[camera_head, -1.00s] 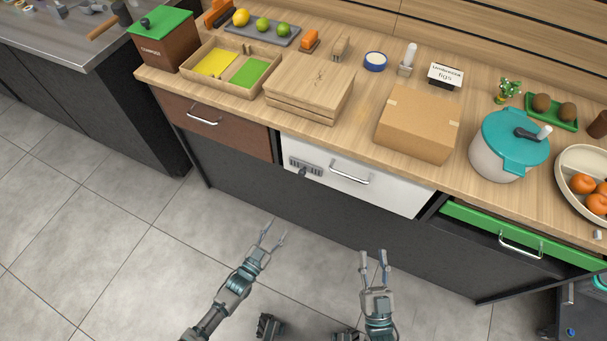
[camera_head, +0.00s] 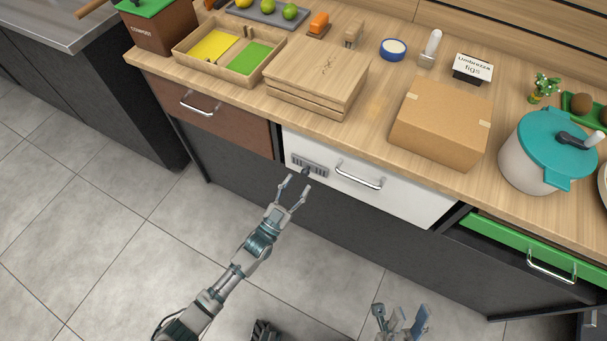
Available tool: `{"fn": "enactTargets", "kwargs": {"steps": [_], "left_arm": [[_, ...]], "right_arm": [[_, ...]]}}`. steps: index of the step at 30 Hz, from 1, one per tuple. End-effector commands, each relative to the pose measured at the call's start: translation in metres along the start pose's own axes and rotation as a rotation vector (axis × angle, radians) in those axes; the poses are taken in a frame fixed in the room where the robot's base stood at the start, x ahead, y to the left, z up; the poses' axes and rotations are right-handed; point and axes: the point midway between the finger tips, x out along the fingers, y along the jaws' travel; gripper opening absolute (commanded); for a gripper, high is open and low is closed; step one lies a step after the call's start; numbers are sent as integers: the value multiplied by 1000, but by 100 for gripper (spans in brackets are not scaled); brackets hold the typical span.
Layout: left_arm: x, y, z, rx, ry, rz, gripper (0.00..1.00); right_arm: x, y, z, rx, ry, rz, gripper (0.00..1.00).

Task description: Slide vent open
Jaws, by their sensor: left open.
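The vent (camera_head: 311,160) is a small grey slotted plate on the left part of the white drawer front (camera_head: 400,197). A dark knob (camera_head: 306,171) sticks out at its lower edge. Whether the slots are open or closed is too small to tell. My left gripper (camera_head: 296,184) is open and empty, with its two fingers spread just below and in front of the knob. It appears close to the knob, but I cannot tell if it touches. My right gripper (camera_head: 402,311) is at the bottom edge, fingers apart and empty, well away from the vent.
The white drawer's handle (camera_head: 359,178) sits right of the vent. A brown drawer (camera_head: 235,127) is on the left and a slightly open green drawer (camera_head: 515,247) on the right. A cardboard box (camera_head: 440,125) and wooden box (camera_head: 318,75) stand on the counter above. The floor in front is clear.

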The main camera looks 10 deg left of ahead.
Motion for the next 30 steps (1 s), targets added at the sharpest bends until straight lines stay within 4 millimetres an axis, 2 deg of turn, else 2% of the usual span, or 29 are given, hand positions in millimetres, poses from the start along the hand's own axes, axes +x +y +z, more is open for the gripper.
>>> {"fn": "enactTargets", "kwargs": {"steps": [3, 6, 17, 18, 24, 30], "left_arm": [[18, 1, 2, -2, 0, 0, 51], [28, 1, 2, -1, -2, 0, 51], [35, 0, 0, 0, -1, 0, 51], [35, 0, 0, 0, -1, 0, 46], [35, 0, 0, 0, -1, 0, 0], [35, 1, 0, -1, -1, 0, 0]], "right_arm": [[-1, 2, 7, -1, -1, 0, 37], [-1, 2, 9, -1, -1, -2, 37], [0, 2, 10, -1, -4, -3, 37], [0, 2, 10, -1, -3, -3, 37], [0, 2, 10, -1, 0, -3, 37], [1, 2, 9, -2, 4, -4, 37]]}}
